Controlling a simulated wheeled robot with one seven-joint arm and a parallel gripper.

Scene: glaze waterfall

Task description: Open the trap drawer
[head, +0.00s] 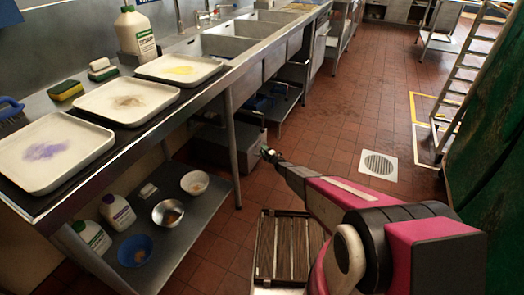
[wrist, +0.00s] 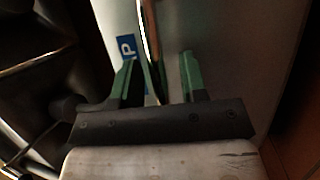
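The trap drawer looks to be the grey metal box (head: 212,146) low under the sink counter in the head view. Its pale front panel (wrist: 225,50) fills much of the wrist view, with a blue label (wrist: 126,48) partly hidden by a finger. A thin curved handle (wrist: 150,45) stands out from the panel. My gripper (wrist: 158,78) has two green fingers spread apart, with the handle between them, nearer the left finger. A gap shows on the right; contact on the left is unclear. In the head view my gripper (head: 268,153) is small, beside the box's right end.
A steel counter leg (head: 232,150) stands in front of the box. A lower shelf (head: 200,222) holds bowls and bottles. Trays and sinks (head: 240,45) line the counter above. Wooden slats (head: 285,245) lie near my arm. The tiled floor (head: 330,110) beyond is largely clear.

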